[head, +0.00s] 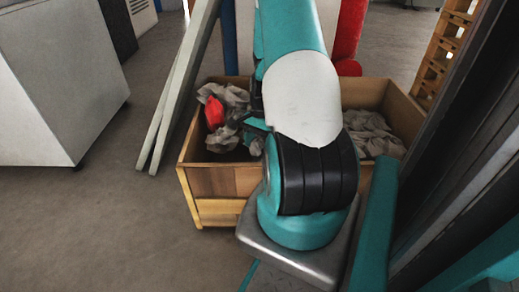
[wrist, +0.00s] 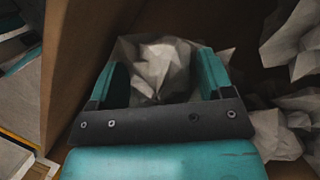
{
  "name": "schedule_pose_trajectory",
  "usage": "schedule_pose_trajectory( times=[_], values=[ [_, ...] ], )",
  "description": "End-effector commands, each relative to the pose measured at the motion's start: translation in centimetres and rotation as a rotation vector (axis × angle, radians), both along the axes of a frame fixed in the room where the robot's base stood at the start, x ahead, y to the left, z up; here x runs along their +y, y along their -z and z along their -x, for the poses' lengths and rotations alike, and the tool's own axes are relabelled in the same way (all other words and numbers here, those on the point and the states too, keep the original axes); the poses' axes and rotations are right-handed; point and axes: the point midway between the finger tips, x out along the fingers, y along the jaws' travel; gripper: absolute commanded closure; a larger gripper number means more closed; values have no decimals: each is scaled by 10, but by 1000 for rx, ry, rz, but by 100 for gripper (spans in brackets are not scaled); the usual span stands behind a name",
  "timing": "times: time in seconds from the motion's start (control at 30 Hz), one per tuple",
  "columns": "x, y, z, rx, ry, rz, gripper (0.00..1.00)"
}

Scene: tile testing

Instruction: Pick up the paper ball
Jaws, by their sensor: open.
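In the wrist view a crumpled grey-white paper ball (wrist: 158,58) lies between and just beyond the two teal fingers of my gripper (wrist: 165,74). The fingers stand apart on either side of it, and I cannot tell whether either touches it. More crumpled paper (wrist: 298,40) lies to the right. In the head view my gripper (head: 252,126) is low in the left part of a wooden crate (head: 222,182), partly hidden by my arm. Crumpled paper (head: 237,97) lies around it there; which piece is between the fingers is unclear.
A red object (head: 214,113) lies among the paper in the crate. More paper (head: 370,134) fills the crate's right part. A large white box (head: 55,85) stands at left, with open floor (head: 120,215) between.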

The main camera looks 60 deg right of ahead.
Motion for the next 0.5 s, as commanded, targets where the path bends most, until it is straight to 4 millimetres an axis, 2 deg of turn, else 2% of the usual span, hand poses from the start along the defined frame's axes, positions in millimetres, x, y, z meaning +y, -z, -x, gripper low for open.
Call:
schedule_pose_trajectory(
  times=[0.03,0.07,0.2,0.5],
  values=[
    [0,-1,0,0,0,0,26],
    [0,-1,0,0,0,0,31],
    [0,-1,0,0,0,0,62],
    [0,-1,0,0,0,0,63]
  ],
)
